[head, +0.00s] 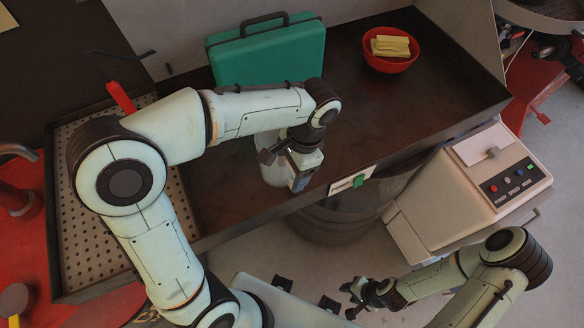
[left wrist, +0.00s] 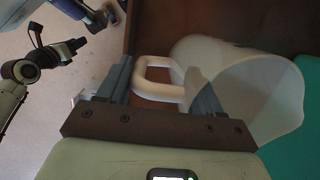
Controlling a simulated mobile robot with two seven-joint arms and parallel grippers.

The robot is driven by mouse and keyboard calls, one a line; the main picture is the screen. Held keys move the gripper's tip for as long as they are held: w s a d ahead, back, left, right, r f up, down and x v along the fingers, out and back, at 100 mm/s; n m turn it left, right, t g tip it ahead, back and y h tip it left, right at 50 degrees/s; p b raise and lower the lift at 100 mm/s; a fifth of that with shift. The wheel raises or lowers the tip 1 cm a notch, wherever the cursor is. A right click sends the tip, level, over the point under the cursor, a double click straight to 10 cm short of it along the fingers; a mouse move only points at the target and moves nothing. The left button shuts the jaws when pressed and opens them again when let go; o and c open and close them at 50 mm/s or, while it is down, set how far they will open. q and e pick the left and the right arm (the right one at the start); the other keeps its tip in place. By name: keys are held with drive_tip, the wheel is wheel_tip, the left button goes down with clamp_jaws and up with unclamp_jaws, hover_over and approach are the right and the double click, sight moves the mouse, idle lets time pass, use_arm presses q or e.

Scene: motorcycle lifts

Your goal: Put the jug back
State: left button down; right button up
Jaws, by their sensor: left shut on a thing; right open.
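The jug (head: 272,171) is pale and translucent. In the head view it is mostly hidden behind my left gripper and forearm, over the front part of the dark bench top. In the left wrist view the jug's wide body (left wrist: 262,85) and white loop handle (left wrist: 150,64) show clearly. My left gripper (head: 302,178) is shut on the jug's handle, with its fingers (left wrist: 162,88) either side of it. I cannot tell whether the jug touches the bench. My right gripper (head: 360,298) is open and empty, low over the floor in front of the bench.
A green case (head: 266,54) stands at the back of the bench top (head: 345,100). A red bowl with yellow blocks (head: 388,62) is at the back right. A perforated tray (head: 85,240) is at left. A bin (head: 335,222) and a white machine (head: 470,190) stand in front.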

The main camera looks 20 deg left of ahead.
use_arm(q)
drive_tip(key=shift+c, duration=0.8)
unclamp_jaws()
drive_tip(key=shift+f, duration=0.1)
drive_tip(key=shift+r, duration=0.25)
drive_tip(key=p+v, duration=0.2)
drive_tip(key=v, duration=0.9)
drive_tip(key=shift+r, duration=0.4)
use_arm(e)
drive_tip(key=w+r, duration=0.3)
drive_tip(key=shift+r, duration=0.15)
use_arm(q)
drive_tip(key=shift+w, duration=0.1)
use_arm(e)
drive_tip(key=shift+s, duration=0.15)
